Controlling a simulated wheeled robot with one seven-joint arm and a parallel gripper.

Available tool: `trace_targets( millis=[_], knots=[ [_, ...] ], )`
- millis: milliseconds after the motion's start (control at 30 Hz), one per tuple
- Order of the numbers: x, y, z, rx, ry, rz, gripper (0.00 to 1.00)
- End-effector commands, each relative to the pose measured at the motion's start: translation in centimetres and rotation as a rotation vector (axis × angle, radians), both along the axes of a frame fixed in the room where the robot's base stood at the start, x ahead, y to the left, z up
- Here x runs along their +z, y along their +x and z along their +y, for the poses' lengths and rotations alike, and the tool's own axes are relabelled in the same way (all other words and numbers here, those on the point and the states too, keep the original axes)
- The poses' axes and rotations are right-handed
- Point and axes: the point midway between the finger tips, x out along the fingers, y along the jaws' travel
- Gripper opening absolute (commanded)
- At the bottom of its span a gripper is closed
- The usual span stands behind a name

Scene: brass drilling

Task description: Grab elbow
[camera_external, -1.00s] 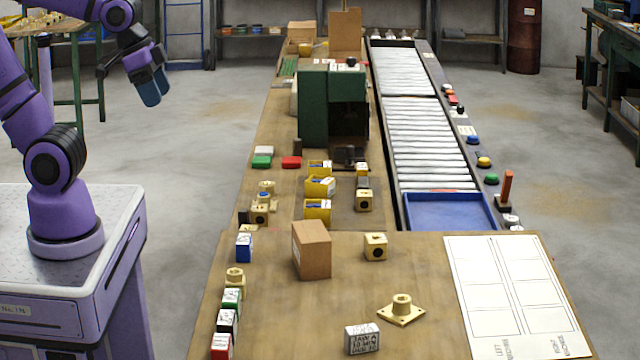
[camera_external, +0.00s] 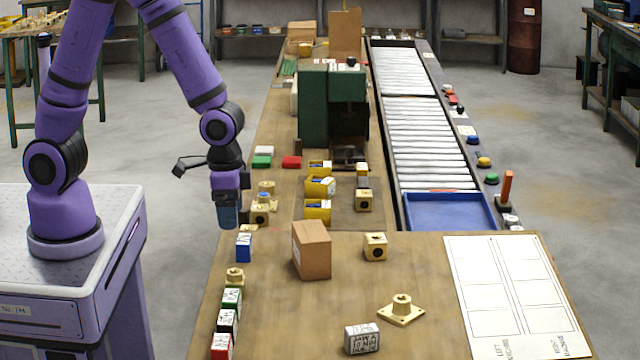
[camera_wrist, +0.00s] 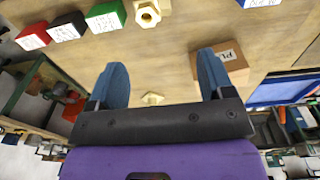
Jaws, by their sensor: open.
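Several brass fittings lie on the bench, and I cannot tell for sure which is the elbow. A square brass block with a round hole (camera_external: 375,246) sits right of the carton. A similar holed block (camera_external: 260,213) is by the left edge, and another holed block (camera_external: 363,200) is farther back. A small round-topped fitting (camera_external: 235,277) stands in the left row; it also shows in the wrist view (camera_wrist: 147,12). A flanged fitting (camera_external: 401,309) lies at the front. My gripper (camera_external: 228,222) is above the bench's left edge, open and empty, with blue fingers apart in the wrist view (camera_wrist: 160,68).
A cardboard carton (camera_external: 312,250) stands mid-bench. Blue (camera_external: 244,247), green (camera_external: 232,299), black (camera_external: 228,320) and red (camera_external: 221,346) labelled boxes line the left edge. Yellow bins (camera_external: 318,187) and a green machine (camera_external: 313,107) stand behind. Bare wood surrounds the flanged fitting.

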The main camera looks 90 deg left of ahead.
Motion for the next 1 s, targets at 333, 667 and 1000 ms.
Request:
trace_targets(
  millis=[333, 667, 1000],
  knots=[
    [-5.2, 0.4, -0.8, 0.0, 0.009, 0.054, 0.74],
    [-9.2, 0.4, -0.9, 0.0, 0.01, 0.056, 0.74],
    [-11.2, 0.4, -0.9, 0.0, 0.009, 0.053, 0.74]
  ],
)
